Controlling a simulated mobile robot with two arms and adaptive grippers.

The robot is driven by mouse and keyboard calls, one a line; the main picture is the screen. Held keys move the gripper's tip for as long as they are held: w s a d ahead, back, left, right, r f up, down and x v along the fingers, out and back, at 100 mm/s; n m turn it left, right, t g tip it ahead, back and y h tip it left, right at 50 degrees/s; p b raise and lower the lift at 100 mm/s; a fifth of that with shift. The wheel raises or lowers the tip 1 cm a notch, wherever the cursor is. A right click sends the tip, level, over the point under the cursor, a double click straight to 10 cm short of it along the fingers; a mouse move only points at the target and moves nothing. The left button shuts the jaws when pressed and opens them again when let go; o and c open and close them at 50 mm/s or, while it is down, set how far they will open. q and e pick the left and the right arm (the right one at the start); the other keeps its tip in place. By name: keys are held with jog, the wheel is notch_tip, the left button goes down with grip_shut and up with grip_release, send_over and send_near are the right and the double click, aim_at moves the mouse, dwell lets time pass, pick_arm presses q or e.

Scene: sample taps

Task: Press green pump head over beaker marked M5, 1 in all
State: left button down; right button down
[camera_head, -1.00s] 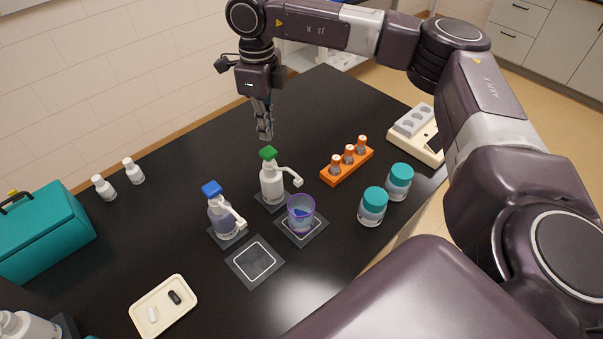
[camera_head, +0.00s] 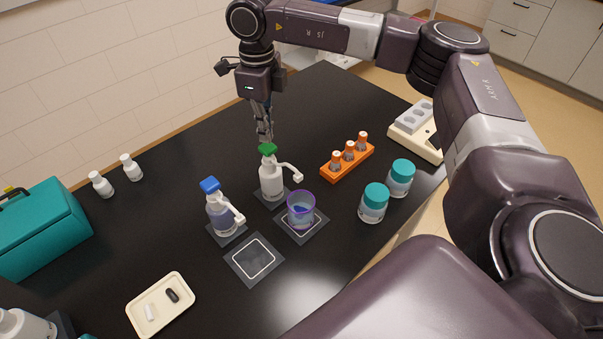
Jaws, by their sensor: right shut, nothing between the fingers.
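The white bottle (camera_head: 272,184) with a green pump head (camera_head: 267,150) stands upright on a dark mat. The pump head looks raised. My left gripper is not in view.
A blue-headed pump bottle (camera_head: 222,210) stands to the left, near an empty outlined mat (camera_head: 254,259). An orange rack (camera_head: 348,162) with vials and two teal-lidded jars (camera_head: 373,203) are to the right. A cream tray (camera_head: 161,304) and a teal case (camera_head: 42,228) are at left.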

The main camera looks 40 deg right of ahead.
aim_at(268, 146)
jog(key=shift+f, duration=0.1)
dwell(0.6)
jog(key=shift+s+f+b, duration=0.1)
jog(key=shift+f+b, duration=1.1)
jog(key=shift+f, duration=0.45)
jog(key=shift+r, duration=0.1)
jog(key=shift+r+p, duration=0.95)
jog(key=shift+r, duration=0.6)
notch_tip(268, 146, up, 6)
jog(key=p, duration=0.3)
